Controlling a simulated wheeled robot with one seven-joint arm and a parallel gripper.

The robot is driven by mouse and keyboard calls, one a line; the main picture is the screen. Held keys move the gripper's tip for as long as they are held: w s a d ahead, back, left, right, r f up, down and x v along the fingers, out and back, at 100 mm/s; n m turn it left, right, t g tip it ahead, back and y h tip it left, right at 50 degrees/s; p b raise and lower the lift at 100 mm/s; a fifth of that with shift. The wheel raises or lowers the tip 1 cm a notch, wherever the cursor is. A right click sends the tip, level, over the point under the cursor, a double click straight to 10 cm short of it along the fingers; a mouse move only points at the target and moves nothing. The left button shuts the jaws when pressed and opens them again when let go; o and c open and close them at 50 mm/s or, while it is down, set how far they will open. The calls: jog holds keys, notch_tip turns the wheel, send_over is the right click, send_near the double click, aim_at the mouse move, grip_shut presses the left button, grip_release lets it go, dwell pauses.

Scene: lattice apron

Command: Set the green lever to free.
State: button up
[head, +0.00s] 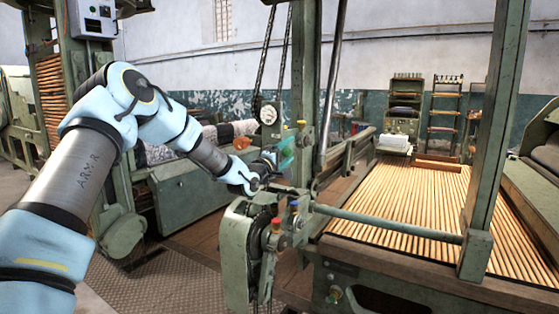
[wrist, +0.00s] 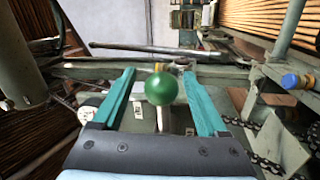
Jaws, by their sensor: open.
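The green lever shows in the wrist view as a round green knob (wrist: 161,88) on a pale shaft. My gripper (wrist: 158,71) is open, with one teal finger on each side of the knob. Gaps show between the knob and both fingers, so it is not gripped. Small white labels (wrist: 138,110) lie near the lever, too small to read.
A blue knob (wrist: 290,81) is at the right in the wrist view, with a chain (wrist: 265,145) below it. In the head view, red (head: 277,224), blue (head: 294,205) and yellow (head: 301,123) knobs are on the machine. A slatted bed (head: 410,200) lies to the right.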

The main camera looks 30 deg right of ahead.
jog(key=b+v, duration=0.1)
jog(key=v, duration=0.7)
jog(key=shift+s+a+b, duration=0.2)
jog(key=shift+a+b, duration=0.05)
jog(key=shift+b, duration=0.1)
jog(key=shift+f, duration=0.1)
jog(key=a+f+m+g+y+p, duration=0.1)
jog(key=a+f+y, duration=0.3)
jog(key=a, duration=0.6)
jog(key=s+a+f+m+y+p, duration=0.15)
jog(key=a+y, duration=0.35)
jog(key=a, duration=0.5)
jog(key=a+f+m+g+y+p, duration=0.1)
jog(key=a+f+m+y+p, duration=0.15)
jog(key=a+y, duration=0.45)
jog(key=s+a+g+y+p, duration=0.1)
jog(key=s+a+g, duration=0.4)
jog(key=s+a, duration=1.2)
jog(key=a+y, duration=0.1)
jog(key=a, duration=0.2)
jog(key=shift+s+a+p, duration=0.2)
jog(key=shift+s+p, duration=0.1)
jog(key=shift+s, duration=0.1)
